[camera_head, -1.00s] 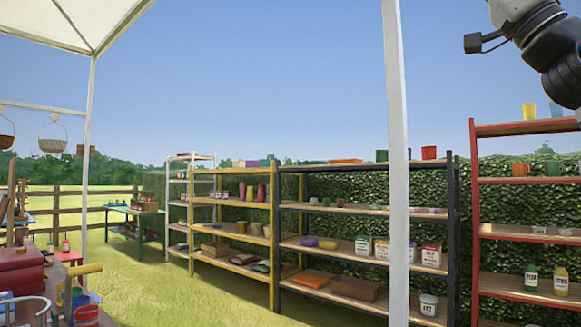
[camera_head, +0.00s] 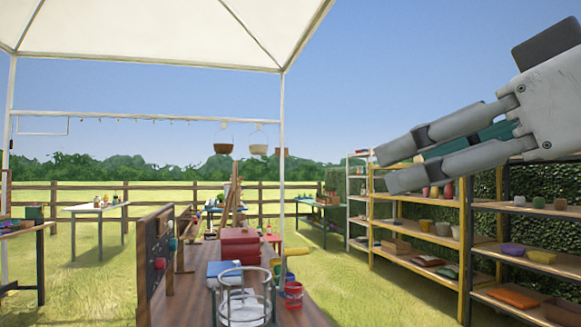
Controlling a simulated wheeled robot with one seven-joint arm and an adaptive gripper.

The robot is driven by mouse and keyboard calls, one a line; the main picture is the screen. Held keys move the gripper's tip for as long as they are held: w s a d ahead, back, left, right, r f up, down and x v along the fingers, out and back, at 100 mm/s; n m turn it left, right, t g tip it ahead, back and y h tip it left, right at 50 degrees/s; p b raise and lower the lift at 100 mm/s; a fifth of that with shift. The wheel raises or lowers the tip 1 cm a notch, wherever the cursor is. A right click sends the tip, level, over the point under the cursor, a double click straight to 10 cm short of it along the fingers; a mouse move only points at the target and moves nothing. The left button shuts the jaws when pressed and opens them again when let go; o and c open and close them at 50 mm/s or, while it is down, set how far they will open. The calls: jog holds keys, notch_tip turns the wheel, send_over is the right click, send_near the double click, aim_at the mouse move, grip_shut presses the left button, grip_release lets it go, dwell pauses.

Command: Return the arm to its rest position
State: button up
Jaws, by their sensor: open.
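My gripper (camera_head: 388,168) reaches in from the right edge in the head view. Its two grey fingers point left, with a gap between them and a dark green part visible in the gap. I see nothing held between the fingertips. The gripper is in the air, in front of the shelves as seen from here, and touches nothing that I can see. Most of my arm is outside the picture.
A wooden table (camera_head: 182,312) at the bottom holds a round metal-framed item (camera_head: 243,297), a red box (camera_head: 240,246) and red pots (camera_head: 293,294). A yellow shelf (camera_head: 465,243) stands right. Canopy posts (camera_head: 282,150) rise nearby. Open grass (camera_head: 85,290) lies left.

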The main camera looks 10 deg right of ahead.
notch_tip(320, 180, down, 23)
jog(key=s+m+g+h, duration=0.2)
jog(key=m+g+h, duration=0.15)
jog(key=g, duration=0.35)
jog(key=s+d+f+m+g+h, duration=0.1)
jog(key=s+f+m+g, duration=0.2)
jog(key=s+f+g, duration=0.6)
notch_tip(320, 180, up, 19)
jog(key=t+p, duration=0.6)
jog(key=p, duration=1.4)
jog(key=shift+f, duration=0.2)
jog(key=shift+w+n, duration=0.1)
jog(key=shift+n, duration=0.15)
